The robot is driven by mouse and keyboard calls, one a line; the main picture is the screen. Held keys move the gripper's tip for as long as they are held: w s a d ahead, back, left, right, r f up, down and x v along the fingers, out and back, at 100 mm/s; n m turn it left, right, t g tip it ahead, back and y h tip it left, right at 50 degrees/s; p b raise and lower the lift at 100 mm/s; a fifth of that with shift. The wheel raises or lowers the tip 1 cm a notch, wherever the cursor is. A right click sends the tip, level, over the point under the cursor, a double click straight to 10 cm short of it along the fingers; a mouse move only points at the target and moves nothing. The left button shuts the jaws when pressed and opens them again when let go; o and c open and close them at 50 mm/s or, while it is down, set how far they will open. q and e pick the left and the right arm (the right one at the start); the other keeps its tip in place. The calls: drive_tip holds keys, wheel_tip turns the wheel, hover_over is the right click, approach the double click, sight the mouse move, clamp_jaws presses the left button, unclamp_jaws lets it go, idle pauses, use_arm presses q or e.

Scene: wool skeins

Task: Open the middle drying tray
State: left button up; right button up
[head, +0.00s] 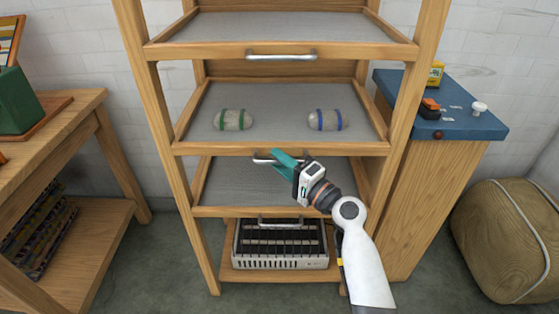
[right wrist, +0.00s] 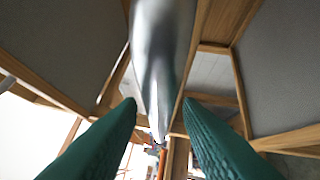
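The wooden drying rack holds three grey mesh trays. The middle tray (head: 270,100) carries two pale skeins, one with green bands (head: 233,120) and one with blue bands (head: 326,120). It looks pushed in, its front rail level with the rack posts. Its metal handle (head: 262,158) is partly hidden behind my right gripper (head: 286,160). In the right wrist view, the metal handle bar (right wrist: 162,60) runs between the two green fingers (right wrist: 160,108), which stand apart with gaps beside the bar. My left gripper is in neither view.
The top tray (head: 275,27) and lower tray (head: 245,182) are empty, each with a handle. A slatted heater-like box (head: 280,262) sits at the bottom. A blue-topped cabinet (head: 455,120) stands right, a wooden table (head: 60,120) left, and a tan pouf (head: 505,240) far right.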

drive_tip(key=shift+w+a, duration=0.25)
clamp_jaws()
